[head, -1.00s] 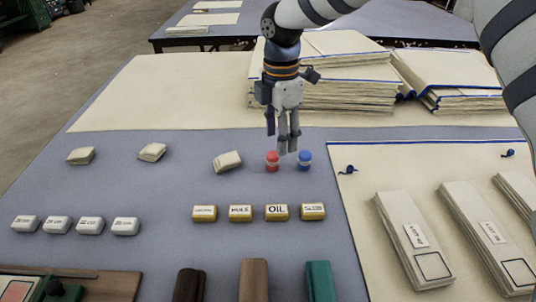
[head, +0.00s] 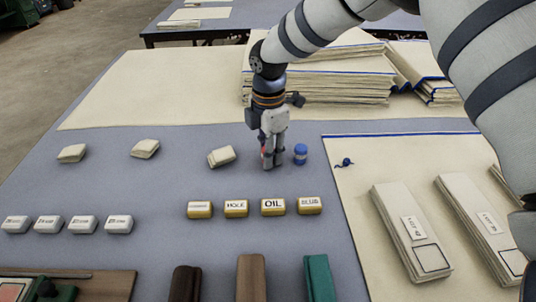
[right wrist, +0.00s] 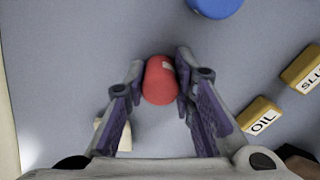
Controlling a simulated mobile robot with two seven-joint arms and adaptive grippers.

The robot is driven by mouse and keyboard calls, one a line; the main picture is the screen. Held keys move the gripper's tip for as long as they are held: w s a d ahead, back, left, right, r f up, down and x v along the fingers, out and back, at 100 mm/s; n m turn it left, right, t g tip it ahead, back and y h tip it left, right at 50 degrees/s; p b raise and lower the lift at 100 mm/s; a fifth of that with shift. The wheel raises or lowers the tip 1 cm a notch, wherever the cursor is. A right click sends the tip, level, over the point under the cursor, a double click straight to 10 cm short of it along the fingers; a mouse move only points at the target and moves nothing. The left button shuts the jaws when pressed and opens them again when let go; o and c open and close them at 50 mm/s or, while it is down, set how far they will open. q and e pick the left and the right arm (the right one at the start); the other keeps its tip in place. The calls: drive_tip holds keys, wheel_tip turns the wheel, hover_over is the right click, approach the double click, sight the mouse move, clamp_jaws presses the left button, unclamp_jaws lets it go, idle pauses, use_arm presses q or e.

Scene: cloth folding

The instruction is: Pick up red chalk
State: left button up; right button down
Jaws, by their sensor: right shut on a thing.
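The red chalk is a short red cylinder with a pale label. In the right wrist view the red chalk (right wrist: 160,82) lies between the two fingertips. My right gripper (head: 271,162) points down at the table in the head view and is shut on the red chalk, which its fingers mostly hide there. The fingers also show in the right wrist view (right wrist: 160,75). A blue chalk (head: 300,154) stands just right of the gripper, apart from it, and shows at the top of the right wrist view (right wrist: 215,5). My left gripper is not in view.
Yellow labelled blocks, one reading OIL (head: 273,207), lie in a row in front. A pale block (head: 221,156) lies left of the gripper. Folded cloth stacks (head: 320,85) stand behind. A cream cloth with a blue edge (head: 355,220) covers the table at right.

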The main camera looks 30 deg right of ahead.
drive_tip(key=r, duration=0.3)
drive_tip(key=s+r+p, duration=0.1)
drive_tip(key=r, duration=0.1)
drive_tip(key=shift+a, duration=0.15)
drive_tip(key=s+a+r+p, duration=0.3)
drive_tip(key=s+r, duration=0.5)
drive_tip(key=s, duration=0.4)
drive_tip(key=shift+s, duration=0.3)
drive_tip(key=c, duration=2)
unclamp_jaws()
drive_tip(key=shift+a, duration=0.1)
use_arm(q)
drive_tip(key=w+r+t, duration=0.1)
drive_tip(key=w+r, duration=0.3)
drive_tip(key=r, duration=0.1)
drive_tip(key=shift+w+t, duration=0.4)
use_arm(e)
drive_tip(key=c, duration=0.4)
